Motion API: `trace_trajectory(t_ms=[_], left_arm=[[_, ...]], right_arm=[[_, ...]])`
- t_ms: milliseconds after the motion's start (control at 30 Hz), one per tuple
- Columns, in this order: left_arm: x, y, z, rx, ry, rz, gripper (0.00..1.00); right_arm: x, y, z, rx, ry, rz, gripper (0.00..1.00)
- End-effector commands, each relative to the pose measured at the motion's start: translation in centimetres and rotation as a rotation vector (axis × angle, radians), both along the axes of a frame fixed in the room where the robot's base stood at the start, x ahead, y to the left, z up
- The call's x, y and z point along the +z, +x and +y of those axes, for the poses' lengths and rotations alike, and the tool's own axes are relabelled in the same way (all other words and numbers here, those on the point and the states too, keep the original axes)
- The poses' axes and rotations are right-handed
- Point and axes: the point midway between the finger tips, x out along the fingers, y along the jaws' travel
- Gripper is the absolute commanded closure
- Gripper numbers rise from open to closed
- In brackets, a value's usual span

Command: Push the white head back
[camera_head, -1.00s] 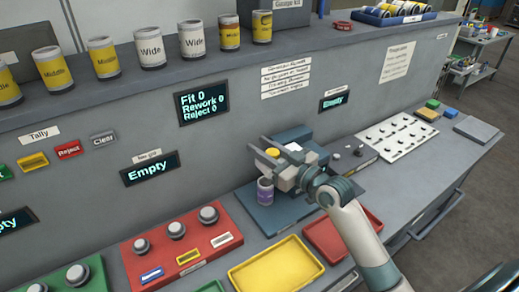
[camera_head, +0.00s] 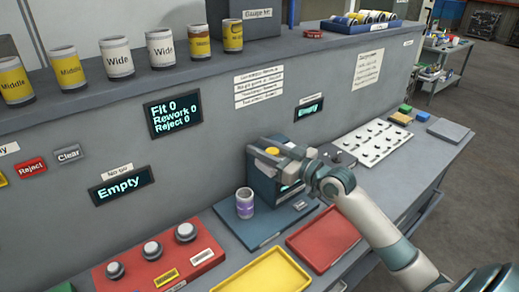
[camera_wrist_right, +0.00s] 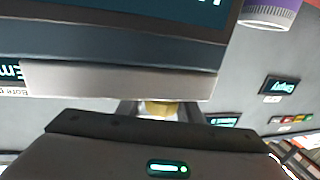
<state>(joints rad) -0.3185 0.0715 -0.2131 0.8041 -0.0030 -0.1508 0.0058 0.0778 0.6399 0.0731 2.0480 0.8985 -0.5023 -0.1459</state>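My right gripper (camera_head: 268,153) is over the dark blue machine (camera_head: 262,188), its fingers on both sides of a yellow knob (camera_head: 271,152). The wrist view shows the yellow knob (camera_wrist_right: 158,107) between the fingertips, with a little white below it. The white head is mostly hidden by the gripper, so its outline cannot be made out. A purple-and-white can (camera_head: 245,204) stands upright on the blue base plate (camera_head: 264,236), in front of the machine and apart from my gripper. My left gripper is out of view.
A yellow tray (camera_head: 246,285) and a red tray (camera_head: 318,262) lie on the bench in front. A red block with grey knobs (camera_head: 130,284) is at left. A white panel with pegs (camera_head: 378,155) is at right. The wall rises close behind.

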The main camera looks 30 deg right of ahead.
Motion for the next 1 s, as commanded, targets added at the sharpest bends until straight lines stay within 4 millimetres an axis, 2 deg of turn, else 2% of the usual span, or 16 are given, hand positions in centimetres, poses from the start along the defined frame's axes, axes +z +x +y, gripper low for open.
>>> trace_trajectory(t_ms=[67, 567, 767, 1000], left_arm=[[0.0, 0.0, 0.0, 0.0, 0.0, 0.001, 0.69], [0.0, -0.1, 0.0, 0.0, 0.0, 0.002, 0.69], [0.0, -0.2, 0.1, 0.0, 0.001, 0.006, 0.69], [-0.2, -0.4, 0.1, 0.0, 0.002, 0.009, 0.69]], right_arm=[[0.1, 0.0, -0.1, -0.002, -0.001, 0.0, 0.52], [0.1, -0.6, -0.2, 0.0, -0.001, -0.003, 0.52], [-0.1, -2.3, -0.8, 0.0, -0.003, 0.001, 0.52], [-0.1, -5.2, -1.9, 0.0, -0.003, 0.001, 0.52]])
